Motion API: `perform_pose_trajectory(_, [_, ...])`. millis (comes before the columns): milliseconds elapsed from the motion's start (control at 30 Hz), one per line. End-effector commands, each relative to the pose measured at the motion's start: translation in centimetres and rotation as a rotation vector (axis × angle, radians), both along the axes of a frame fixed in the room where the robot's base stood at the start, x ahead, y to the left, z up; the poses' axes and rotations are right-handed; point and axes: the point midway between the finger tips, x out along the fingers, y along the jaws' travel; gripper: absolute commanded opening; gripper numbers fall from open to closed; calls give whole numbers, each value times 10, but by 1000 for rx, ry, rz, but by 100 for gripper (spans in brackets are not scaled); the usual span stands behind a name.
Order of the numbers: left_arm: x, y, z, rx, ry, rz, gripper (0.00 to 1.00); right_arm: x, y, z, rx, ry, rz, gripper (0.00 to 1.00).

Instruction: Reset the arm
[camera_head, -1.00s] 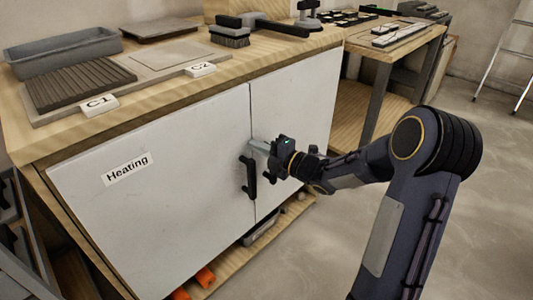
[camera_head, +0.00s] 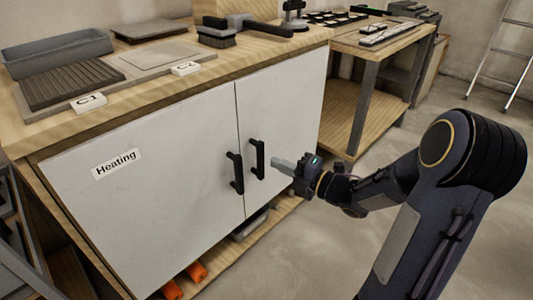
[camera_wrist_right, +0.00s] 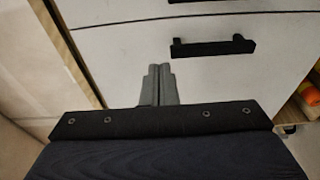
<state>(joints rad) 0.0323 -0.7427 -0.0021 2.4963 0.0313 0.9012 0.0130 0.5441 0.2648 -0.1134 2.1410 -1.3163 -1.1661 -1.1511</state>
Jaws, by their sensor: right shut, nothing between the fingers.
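My right gripper (camera_head: 279,164) is in front of the cabinet, just right of the black handles, with its fingers shut and empty. In the right wrist view its two grey fingers (camera_wrist_right: 157,86) are side by side, and they are apart from the handle (camera_wrist_right: 213,47). The white cabinet has a left door (camera_head: 150,190) labelled "Heating" and a right door (camera_head: 290,105), both closed. The left door handle (camera_head: 236,173) and right door handle (camera_head: 257,159) are free. My left gripper is not in view.
The wooden worktop holds a grey tray (camera_head: 60,53), a ribbed dark plate (camera_head: 68,84), labels C1 (camera_head: 89,102) and C2 (camera_head: 185,68), and a brush (camera_head: 217,37). Orange items (camera_head: 196,271) lie on the low shelf.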

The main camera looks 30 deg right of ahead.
Motion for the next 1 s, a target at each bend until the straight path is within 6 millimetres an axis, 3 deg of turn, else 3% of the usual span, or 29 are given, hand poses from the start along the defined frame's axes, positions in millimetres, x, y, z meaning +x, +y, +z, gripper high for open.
perform_pose_trajectory(300, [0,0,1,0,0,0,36,-1,-5,5,17,33,-47,0])
perform_pose_trajectory(433, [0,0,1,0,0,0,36,2,-19,21,114,159,-227,0])
perform_pose_trajectory(533, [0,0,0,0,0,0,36,-10,-33,33,295,307,-432,0])
perform_pose_trajectory(633, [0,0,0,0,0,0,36,-38,-37,34,539,475,-621,0])
perform_pose_trajectory(733, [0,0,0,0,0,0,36,-77,-26,24,807,657,-772,0])
perform_pose_trajectory(1000, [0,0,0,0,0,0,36,-173,39,-5,1305,1101,-967,0])
